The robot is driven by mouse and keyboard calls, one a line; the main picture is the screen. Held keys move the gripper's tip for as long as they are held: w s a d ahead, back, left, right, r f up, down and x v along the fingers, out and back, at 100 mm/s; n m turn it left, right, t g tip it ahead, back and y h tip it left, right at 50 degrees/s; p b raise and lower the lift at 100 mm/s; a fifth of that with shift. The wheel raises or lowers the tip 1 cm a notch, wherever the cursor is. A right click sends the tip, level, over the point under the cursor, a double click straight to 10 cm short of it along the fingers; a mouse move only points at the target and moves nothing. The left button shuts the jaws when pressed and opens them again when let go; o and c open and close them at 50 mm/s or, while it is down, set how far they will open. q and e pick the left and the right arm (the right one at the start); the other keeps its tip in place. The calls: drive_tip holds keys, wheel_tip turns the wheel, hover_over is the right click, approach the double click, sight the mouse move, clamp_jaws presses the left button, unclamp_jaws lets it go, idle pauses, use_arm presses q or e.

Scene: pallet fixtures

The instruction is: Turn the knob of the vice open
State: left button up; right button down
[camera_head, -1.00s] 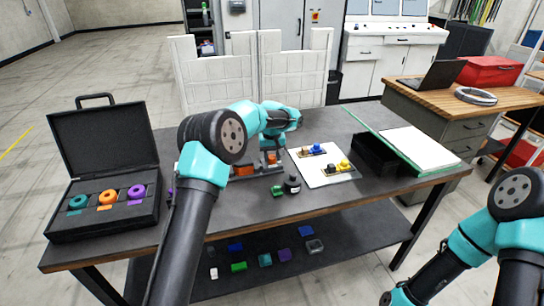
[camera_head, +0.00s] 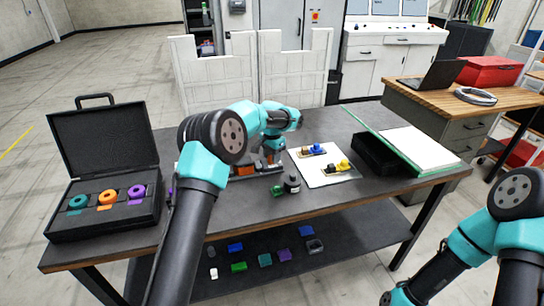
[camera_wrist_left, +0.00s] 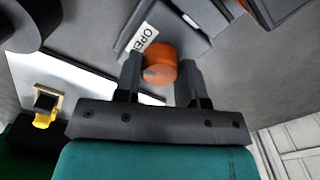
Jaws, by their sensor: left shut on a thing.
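The vice is a grey block with orange parts (camera_head: 245,170) on the table, largely hidden behind my left arm in the head view. In the left wrist view its grey body (camera_wrist_left: 185,30) bears a white label reading "OPE", with the rest cut off by the knob. The round orange knob (camera_wrist_left: 160,64) sits between the fingers of my left gripper (camera_wrist_left: 160,78), which is shut on it. In the head view my left gripper (camera_head: 270,160) points down at the vice's right end. My right arm is at the lower right; its gripper is not in view.
Right of the vice are a green block (camera_head: 277,190), a dark round piece (camera_head: 292,184) and a white sheet (camera_head: 315,177) with blue and yellow parts. A black bin (camera_head: 375,155) stands farther right. An open black case (camera_head: 100,215) with coloured rings is at the left.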

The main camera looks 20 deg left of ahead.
use_arm(q)
drive_tip(key=shift+m, duration=1.1)
drive_tip(key=o, duration=0.9)
drive_tip(key=shift+o, duration=0.2)
wheel_tip(320, 180, up, 17)
drive_tip(key=shift+r, duration=0.2)
